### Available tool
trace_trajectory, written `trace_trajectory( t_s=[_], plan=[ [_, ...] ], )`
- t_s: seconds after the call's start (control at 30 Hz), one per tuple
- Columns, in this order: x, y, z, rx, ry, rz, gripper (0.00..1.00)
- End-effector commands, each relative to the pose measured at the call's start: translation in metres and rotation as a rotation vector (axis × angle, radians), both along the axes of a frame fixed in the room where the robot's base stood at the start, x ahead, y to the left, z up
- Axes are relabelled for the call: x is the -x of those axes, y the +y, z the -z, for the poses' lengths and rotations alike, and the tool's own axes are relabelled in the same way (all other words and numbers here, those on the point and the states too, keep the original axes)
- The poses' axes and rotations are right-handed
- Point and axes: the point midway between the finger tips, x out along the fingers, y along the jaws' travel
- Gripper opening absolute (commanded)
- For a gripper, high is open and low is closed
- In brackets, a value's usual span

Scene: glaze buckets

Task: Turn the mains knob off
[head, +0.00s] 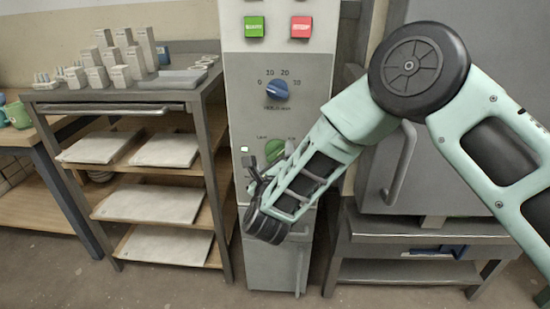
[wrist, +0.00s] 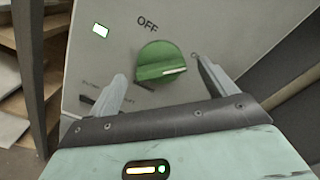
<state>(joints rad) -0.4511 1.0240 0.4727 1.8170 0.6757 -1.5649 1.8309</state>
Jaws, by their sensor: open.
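The green mains knob (wrist: 162,62) is on the grey control panel, below and right of the printed word OFF in the wrist view. Its pale pointer line lies roughly level and points to the right. In the head view the green knob (head: 275,149) is partly hidden behind my gripper (head: 258,170). My gripper also shows in the wrist view (wrist: 160,85), with its two fingers apart on either side of the knob. The jaws are open and empty. I cannot tell whether a finger touches the knob.
Above on the panel are a blue dial (head: 277,90), a green button (head: 254,27) and a red button (head: 301,27). A shelf rack (head: 215,150) with pale boards stands left. A grey cabinet with a handle (head: 400,165) stands right, behind my arm.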

Motion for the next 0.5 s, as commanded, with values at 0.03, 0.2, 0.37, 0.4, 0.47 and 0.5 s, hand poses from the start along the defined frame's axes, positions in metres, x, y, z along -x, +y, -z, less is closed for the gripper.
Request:
trace_trajectory(
  t_s=[0.03,0.2,0.37,0.4,0.47,0.5],
  plan=[
    [-0.005,0.0,0.0,0.0,0.001,0.001,0.84],
    [-0.015,-0.001,0.0,0.001,0.001,-0.001,0.84],
    [-0.016,-0.001,0.0,0.002,0.001,-0.001,0.84],
    [-0.016,-0.001,0.0,0.001,0.001,-0.001,0.84],
    [-0.016,-0.001,0.0,0.001,0.001,-0.001,0.84],
    [-0.016,-0.001,0.0,0.001,0.001,-0.001,0.75]
  ],
)
